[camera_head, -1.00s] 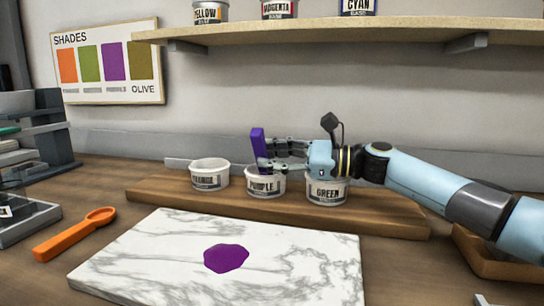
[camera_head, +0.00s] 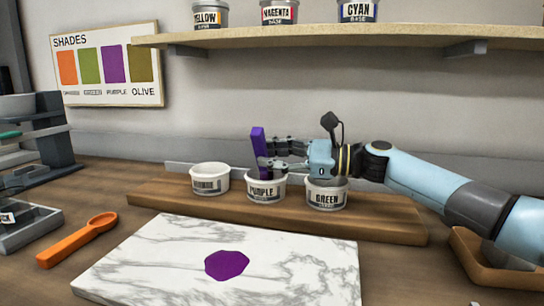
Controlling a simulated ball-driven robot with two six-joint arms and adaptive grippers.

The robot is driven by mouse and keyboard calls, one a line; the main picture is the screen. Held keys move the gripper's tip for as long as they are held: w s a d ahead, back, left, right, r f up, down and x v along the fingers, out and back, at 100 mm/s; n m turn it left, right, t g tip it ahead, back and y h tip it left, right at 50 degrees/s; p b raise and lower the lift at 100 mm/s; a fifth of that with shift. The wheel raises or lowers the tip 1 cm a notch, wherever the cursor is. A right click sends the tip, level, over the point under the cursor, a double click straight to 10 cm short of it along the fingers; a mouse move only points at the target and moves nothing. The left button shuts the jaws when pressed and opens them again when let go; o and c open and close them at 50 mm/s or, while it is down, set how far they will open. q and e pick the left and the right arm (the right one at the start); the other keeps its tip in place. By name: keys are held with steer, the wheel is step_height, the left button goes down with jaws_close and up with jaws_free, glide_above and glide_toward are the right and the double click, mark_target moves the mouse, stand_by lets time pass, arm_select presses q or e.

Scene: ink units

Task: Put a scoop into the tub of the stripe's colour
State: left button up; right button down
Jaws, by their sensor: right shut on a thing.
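Three white tubs stand in a row on a wooden board. The left tub (camera_head: 209,179) has a blurred label. The middle tub (camera_head: 265,188) is labelled PURPLE and the right tub (camera_head: 327,195) GREEN. My right gripper (camera_head: 266,152) is shut on a purple tool (camera_head: 258,146), held upright over the PURPLE tub. The tool's lower end is hidden by the fingers and the tub rim, so I cannot tell how deep it reaches. An orange scoop (camera_head: 78,240) lies on the table at left. A purple patch (camera_head: 227,265) lies on the marble slab. My left gripper is not in view.
The marble slab (camera_head: 130,268) lies in front of the wooden board (camera_head: 385,229). A SHADES chart (camera_head: 107,65) hangs on the wall. A shelf (camera_head: 330,31) above holds several base tubs. A grey rack stands at left and a wooden tray (camera_head: 470,270) at right.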

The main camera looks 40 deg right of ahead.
step_height(320, 180, up, 9)
steer(key=p, duration=0.7)
steer(key=shift+f, duration=0.2)
steer(key=shift+a+f, duration=0.1)
